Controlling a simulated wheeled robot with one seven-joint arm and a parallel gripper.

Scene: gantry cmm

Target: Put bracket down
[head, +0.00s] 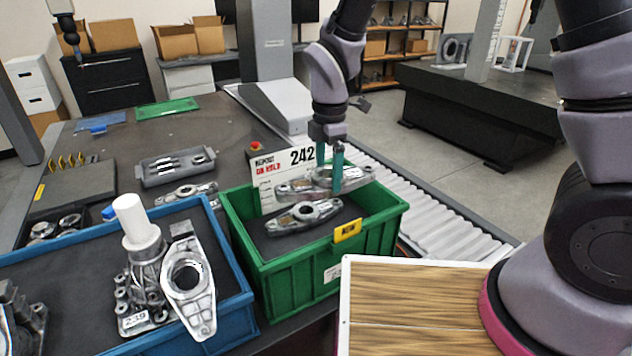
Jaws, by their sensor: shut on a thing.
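My gripper (329,170) points down over the green bin (330,269). It is shut on a grey metal bracket (298,187), which it holds inside the bin's rim near the back. Another similar bracket (304,215) lies on the dark floor of the green bin, in front of and below the held one. I cannot tell whether the held bracket touches anything beneath it. A white card (265,181) reading "242" and "on hold" stands at the back of the bin, partly hidden by the bracket and gripper.
A blue bin (236,312) at the left holds castings, a bracket (188,280) and a white cylinder (137,218). A grey tray (176,168) and another bracket (186,193) lie on the dark table behind. A roller conveyor (440,215) runs right of the green bin.

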